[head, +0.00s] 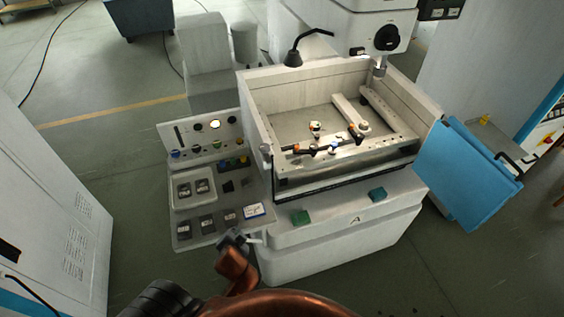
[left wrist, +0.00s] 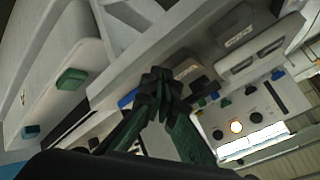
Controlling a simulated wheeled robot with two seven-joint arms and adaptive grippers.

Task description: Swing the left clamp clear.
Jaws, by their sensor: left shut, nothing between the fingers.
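In the head view my left gripper (head: 235,240) is shut and empty, above the front edge of the control panel, outside the machine tank and well short of the clamps. In the left wrist view its dark fingertips (left wrist: 160,84) are together. The left clamp (head: 315,129), small with orange, white and black parts, is inside the open tank (head: 258,125) near its front rail. My right gripper is not in view.
The control panel (head: 182,226) with a lit button is left of the tank. Green blocks (head: 301,218) and (head: 377,194) sit on the front ledge. The blue door (head: 465,170) hangs open at right.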

